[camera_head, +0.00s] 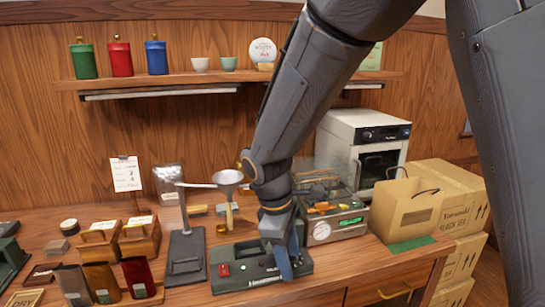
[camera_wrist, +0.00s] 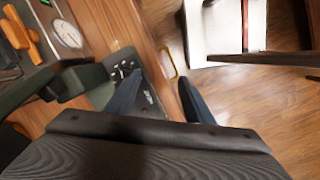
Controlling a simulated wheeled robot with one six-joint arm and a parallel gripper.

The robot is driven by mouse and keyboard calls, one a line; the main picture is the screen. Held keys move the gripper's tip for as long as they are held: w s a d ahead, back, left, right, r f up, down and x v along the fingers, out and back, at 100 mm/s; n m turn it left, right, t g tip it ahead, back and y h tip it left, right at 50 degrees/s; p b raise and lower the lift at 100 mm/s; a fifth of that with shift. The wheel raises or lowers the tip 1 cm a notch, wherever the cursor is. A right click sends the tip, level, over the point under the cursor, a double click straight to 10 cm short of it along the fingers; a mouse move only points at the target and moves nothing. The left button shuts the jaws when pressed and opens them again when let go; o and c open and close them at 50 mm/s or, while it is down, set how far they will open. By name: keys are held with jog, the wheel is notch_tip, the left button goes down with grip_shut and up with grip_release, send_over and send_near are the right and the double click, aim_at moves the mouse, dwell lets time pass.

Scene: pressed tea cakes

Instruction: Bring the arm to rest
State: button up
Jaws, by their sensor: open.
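My arm comes down from the top right of the head view and crosses in front of the wooden counter (camera_head: 195,296). My gripper (camera_head: 289,270) points down at the green and grey machine (camera_head: 228,272) near the counter's front. In the wrist view my gripper (camera_wrist: 158,88) shows two dark blue fingers, spread apart with nothing between them. One finger overlaps the machine (camera_wrist: 104,93) in that view; I cannot tell whether it touches. Part of the machine is hidden behind my gripper and wrist.
A scale-like device (camera_head: 337,226) stands right of my wrist, with a paper bag (camera_head: 402,208) beyond it. A funnel on a stand (camera_head: 228,178) is close on the left. Wooden boxes (camera_head: 140,240) and pouches (camera_head: 138,278) fill the left. A shelf (camera_head: 180,80) runs above; cartons (camera_head: 460,215) stand right.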

jog(key=s+d+m+y, duration=0.1)
jog(key=s+d+m, duration=0.3)
jog(key=d+m, duration=0.3)
jog(key=s+d+f+m+t+y, duration=0.1)
jog(key=s+d+m, duration=0.3)
jog(key=d+m, duration=0.3)
jog(key=shift+s+d+m, duration=0.3)
jog(key=shift+d, duration=0.7)
